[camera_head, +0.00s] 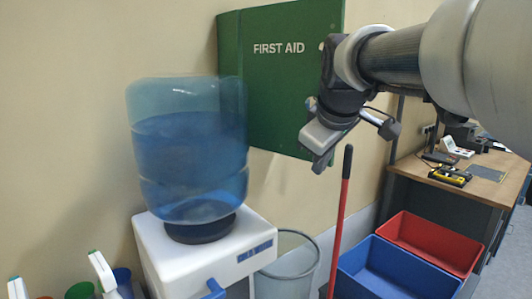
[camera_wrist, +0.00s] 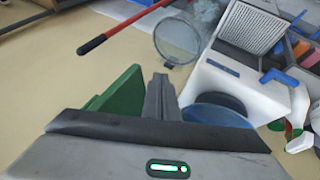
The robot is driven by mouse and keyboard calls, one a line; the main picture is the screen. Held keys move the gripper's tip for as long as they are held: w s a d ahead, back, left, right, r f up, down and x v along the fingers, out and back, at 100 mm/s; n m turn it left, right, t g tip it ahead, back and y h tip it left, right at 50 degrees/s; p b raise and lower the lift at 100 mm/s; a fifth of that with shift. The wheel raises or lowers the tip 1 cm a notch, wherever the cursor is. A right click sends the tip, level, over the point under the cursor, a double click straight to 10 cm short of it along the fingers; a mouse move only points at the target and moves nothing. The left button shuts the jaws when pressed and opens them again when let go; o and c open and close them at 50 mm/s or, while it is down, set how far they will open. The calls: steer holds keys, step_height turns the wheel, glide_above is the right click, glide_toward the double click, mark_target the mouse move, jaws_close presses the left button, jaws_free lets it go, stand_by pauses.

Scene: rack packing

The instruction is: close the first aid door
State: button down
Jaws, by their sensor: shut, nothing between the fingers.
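The green first aid cabinet (camera_head: 275,85) hangs on the wall, with its lettered door (camera_head: 280,75) facing the room and a narrow green side at the left. My arm hides part of its right edge, so I cannot tell how far the door stands from the frame. My gripper (camera_head: 319,163) is shut and empty, in front of the lower right part of the cabinet; I cannot tell whether it touches. In the wrist view, my gripper (camera_wrist: 159,92) points past a green panel (camera_wrist: 120,97) just to its left.
Below are a wire bin (camera_head: 290,270), a red pole (camera_head: 341,205), and blue (camera_head: 375,275) and red (camera_head: 430,240) crates. A wooden desk (camera_head: 470,180) stands right.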

steer(key=shift+w+d+r, duration=0.1)
steer(key=shift+w+d, duration=0.8)
steer(key=shift+w, duration=0.1)
